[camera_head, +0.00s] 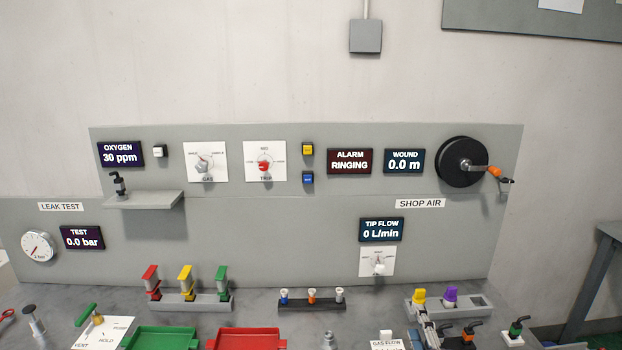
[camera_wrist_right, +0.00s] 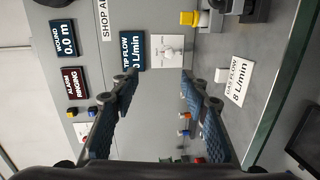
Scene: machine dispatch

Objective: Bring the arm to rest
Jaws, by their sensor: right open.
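My right gripper (camera_head: 428,328) shows at the bottom right of the head view, low over the bench in front of a grey block with yellow and purple knobs. In the right wrist view my right gripper (camera_wrist_right: 160,82) is open, its two blue-padded fingers spread with nothing between them. Beyond the fingertips is the wall panel with the tip flow display (camera_wrist_right: 132,52) and its white selector knob (camera_wrist_right: 170,52). My left gripper is in neither view.
The bench holds a green tray (camera_head: 160,339), a red tray (camera_head: 246,340), a rack of coloured handles (camera_head: 190,303) and a small rack (camera_head: 312,305). The grey block (camera_head: 475,303) is close to the right gripper. The alarm display (camera_head: 349,161) reads RINGING. Space before the upper panel is clear.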

